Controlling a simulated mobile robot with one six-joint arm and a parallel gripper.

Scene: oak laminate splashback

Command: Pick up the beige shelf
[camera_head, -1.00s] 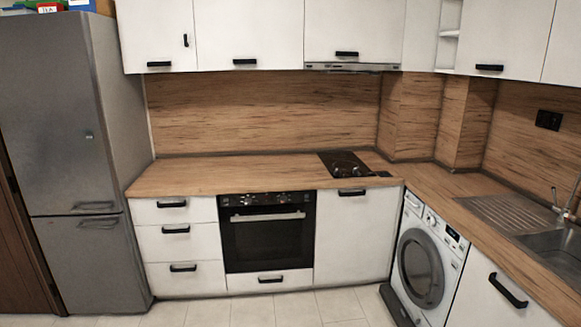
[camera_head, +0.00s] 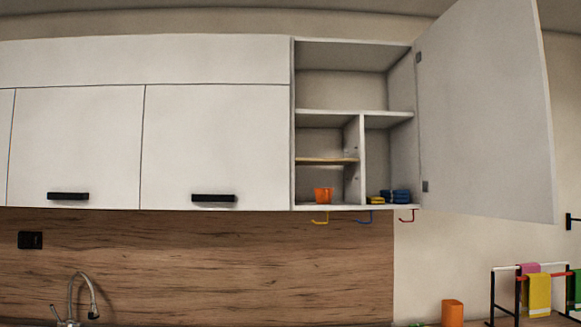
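A thin beige shelf (camera_head: 326,160) lies level inside the open wall cupboard (camera_head: 293,125), in the lower left compartment. It spans the space between the cupboard's left side and a white upright divider (camera_head: 362,160). An orange cup (camera_head: 323,194) stands on the cupboard floor beneath it, apart from it. Nothing is visible resting on the shelf. My gripper is not in view.
The cupboard's white door (camera_head: 485,110) stands wide open to the right. Blue and yellow items (camera_head: 396,196) sit in the right compartment. Coloured hooks (camera_head: 364,216) hang below. An orange container (camera_head: 452,313) and a towel rack (camera_head: 493,290) stand lower right.

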